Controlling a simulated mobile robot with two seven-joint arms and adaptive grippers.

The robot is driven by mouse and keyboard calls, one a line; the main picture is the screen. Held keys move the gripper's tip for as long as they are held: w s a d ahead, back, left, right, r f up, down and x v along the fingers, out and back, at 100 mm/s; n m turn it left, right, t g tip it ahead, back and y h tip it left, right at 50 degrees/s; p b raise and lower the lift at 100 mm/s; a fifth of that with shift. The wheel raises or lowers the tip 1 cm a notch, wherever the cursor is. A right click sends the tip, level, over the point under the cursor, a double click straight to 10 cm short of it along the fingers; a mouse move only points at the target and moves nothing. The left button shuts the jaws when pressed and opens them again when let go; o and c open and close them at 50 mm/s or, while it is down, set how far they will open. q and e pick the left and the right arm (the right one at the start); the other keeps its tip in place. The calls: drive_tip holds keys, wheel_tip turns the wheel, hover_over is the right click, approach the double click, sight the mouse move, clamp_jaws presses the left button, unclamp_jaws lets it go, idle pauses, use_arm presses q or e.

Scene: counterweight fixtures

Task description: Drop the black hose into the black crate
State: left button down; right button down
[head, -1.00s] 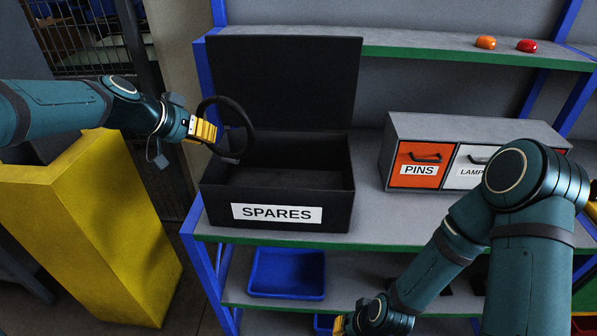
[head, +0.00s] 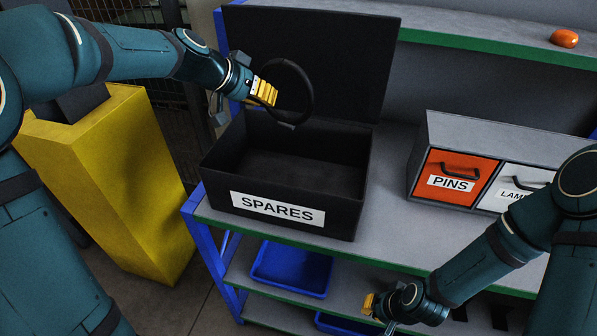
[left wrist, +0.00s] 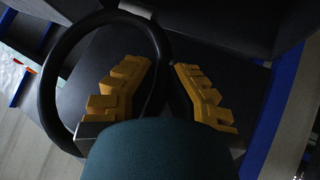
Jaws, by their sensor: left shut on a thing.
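The black hose (head: 311,92) is a closed ring. My left gripper (head: 264,92) is shut on its left side and holds it up in front of the raised lid. The ring hangs over the back left part of the black crate (head: 341,213), which is labelled SPARES and stands open on the shelf. The crate's visible inside looks empty. In the left wrist view the hose (left wrist: 47,92) loops left of the yellow fingers and passes between them (left wrist: 165,92). My right gripper (head: 368,303) is low at the front of the shelf; its fingers are too small to read.
A grey drawer unit (head: 520,135) with an orange PINS drawer (head: 452,178) stands right of the crate. A blue tray (head: 291,268) sits on the lower shelf. A yellow bin (head: 120,190) stands left. An orange button (head: 564,38) is on the upper shelf.

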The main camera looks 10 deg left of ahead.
use_arm(q)
drive_tip(key=shift+f+b, duration=1.7)
drive_tip(key=shift+f, duration=1.1)
drive_tip(key=c, duration=1.1)
unclamp_jaws()
drive_tip(key=shift+o, duration=0.2)
drive_tip(key=v, duration=1.2)
drive_tip(key=shift+a, duration=0.1)
